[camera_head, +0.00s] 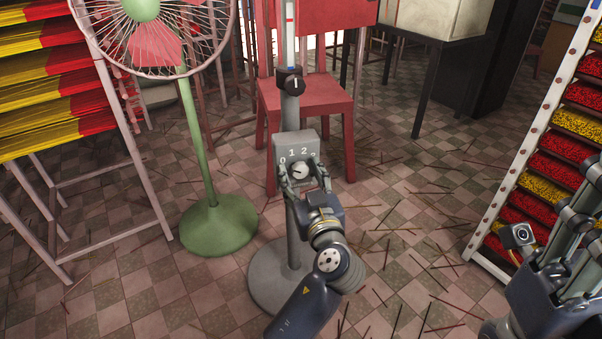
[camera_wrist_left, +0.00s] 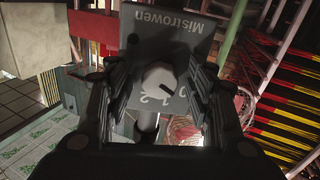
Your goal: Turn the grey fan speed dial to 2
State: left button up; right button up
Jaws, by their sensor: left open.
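The grey fan speed dial (camera_head: 299,171) sits on the front of a grey control box (camera_head: 309,138) on a pole. White numbers are printed above the dial; 1 and 2 read clearly. In the left wrist view the dial (camera_wrist_left: 158,77) is a pale round knob with a dark pointer mark, on the box face (camera_wrist_left: 185,27) lettered Mistrowen, seen upside down. My right gripper (camera_head: 575,225) is at the right edge, away from the box.
A green fan (camera_head: 212,226) with a wire cage stands left of the pole. A red chair (camera_head: 327,103) is behind the box. Racks of coloured incense sticks (camera_head: 45,85) flank both sides. Loose sticks litter the tiled floor.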

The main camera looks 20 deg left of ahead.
pick_arm(q)
jog(key=c, duration=1.1)
jog(key=shift+o, duration=0.2)
